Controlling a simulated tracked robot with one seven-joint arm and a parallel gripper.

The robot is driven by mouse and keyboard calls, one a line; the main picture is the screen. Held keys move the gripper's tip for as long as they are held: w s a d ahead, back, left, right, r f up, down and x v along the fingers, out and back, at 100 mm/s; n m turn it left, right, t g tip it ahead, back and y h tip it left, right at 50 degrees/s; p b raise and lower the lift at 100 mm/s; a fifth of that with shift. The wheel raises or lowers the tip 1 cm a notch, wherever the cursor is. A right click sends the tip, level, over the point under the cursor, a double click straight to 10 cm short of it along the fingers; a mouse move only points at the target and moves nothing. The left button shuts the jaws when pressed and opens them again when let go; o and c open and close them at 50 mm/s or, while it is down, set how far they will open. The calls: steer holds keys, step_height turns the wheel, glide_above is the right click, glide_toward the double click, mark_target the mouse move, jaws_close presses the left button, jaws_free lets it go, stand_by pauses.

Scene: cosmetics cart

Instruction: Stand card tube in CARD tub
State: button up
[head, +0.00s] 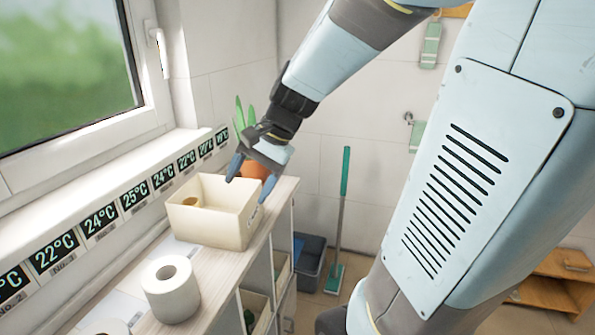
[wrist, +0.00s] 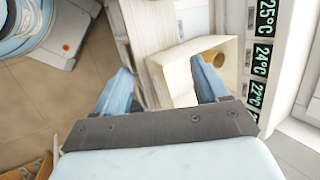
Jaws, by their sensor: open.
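A cream open-topped tub (head: 238,232) stands on the shelf top below the window. A label on its right side is too slanted to read. A small brown card tube (head: 190,202) is inside it, near the back left corner; its lower part is hidden by the tub wall, so I cannot tell if it stands fully upright. The wrist view shows the tub (wrist: 183,62) and the round end of the tube (wrist: 220,59). My gripper (head: 252,178) is open and empty, with blue fingers above the tub's far right end. In the wrist view, the fingers (wrist: 160,67) are spread apart, clear of the tube.
A white paper roll (head: 171,289) stands nearer on the shelf top, with part of another (head: 105,327) at the bottom edge. A plant in an orange pot (head: 254,170) is behind my gripper. Temperature displays (head: 100,220) line the sill. A grey bin (head: 309,262) stands on the floor.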

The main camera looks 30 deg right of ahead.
steer(key=s+d+r+n+t+h, duration=0.3)
steer(key=s+d+r+n+h, duration=0.2)
steer(key=s+n, duration=0.3)
steer(key=shift+s+d+r+n+t, duration=0.3)
steer(key=shift+s+d+t, duration=0.1)
steer(key=shift+s, duration=0.65)
steer(key=shift+c, duration=0.2)
